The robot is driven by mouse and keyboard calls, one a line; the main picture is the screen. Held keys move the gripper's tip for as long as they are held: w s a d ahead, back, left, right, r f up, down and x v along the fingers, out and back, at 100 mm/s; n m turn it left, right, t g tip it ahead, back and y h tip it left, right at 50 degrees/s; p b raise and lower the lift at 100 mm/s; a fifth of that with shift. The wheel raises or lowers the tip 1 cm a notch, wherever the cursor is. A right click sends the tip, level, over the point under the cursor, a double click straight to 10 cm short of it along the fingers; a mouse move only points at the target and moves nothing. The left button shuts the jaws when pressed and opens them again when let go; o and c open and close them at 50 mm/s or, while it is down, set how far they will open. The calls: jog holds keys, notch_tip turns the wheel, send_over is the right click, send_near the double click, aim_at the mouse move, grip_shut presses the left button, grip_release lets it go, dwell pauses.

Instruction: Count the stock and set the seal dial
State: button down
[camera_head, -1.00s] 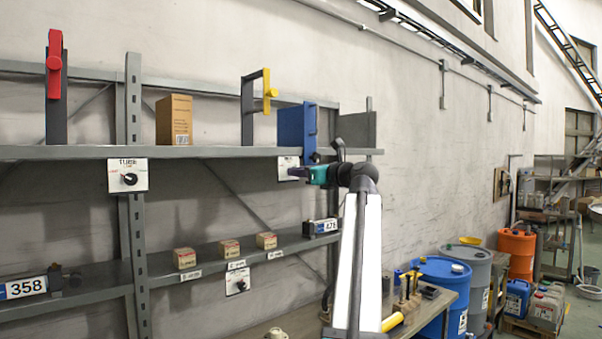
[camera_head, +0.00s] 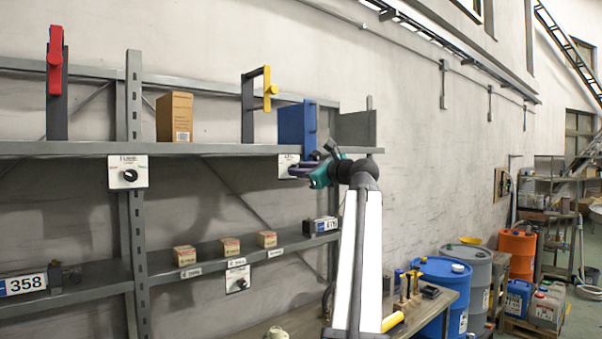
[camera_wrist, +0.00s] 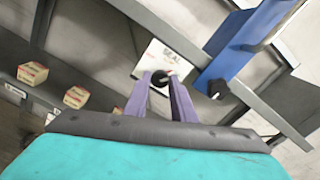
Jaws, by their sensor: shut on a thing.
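The seal dial is a white plate (camera_head: 287,159) on the upper shelf's front edge, left of my gripper (camera_head: 297,171). In the wrist view the plate (camera_wrist: 156,57) reads "SEAL", and its black knob (camera_wrist: 160,77) sits between the purple fingers of my gripper (camera_wrist: 160,82), which is shut on it. The pointer's setting is hard to read. Three small cartons stand on the lower shelf: left (camera_head: 184,257), middle (camera_head: 230,247) and right (camera_head: 267,239).
A blue block (camera_head: 291,126) stands on the upper shelf (camera_head: 230,150) just above the seal dial. Another dial (camera_head: 128,172) is on the left post. Number displays (camera_head: 25,285) (camera_head: 320,226) sit on the lower shelf. A workbench and drums (camera_head: 440,280) stand at right.

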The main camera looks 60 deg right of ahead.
jog(key=shift+n+b, duration=1.7)
jog(key=shift+n, duration=2)
jog(key=c, duration=1.5)
grip_release()
jog(key=shift+s, duration=0.2)
jog(key=b+v, duration=0.3)
jog(key=v, duration=1)
jog(key=shift+s+a, duration=0.2)
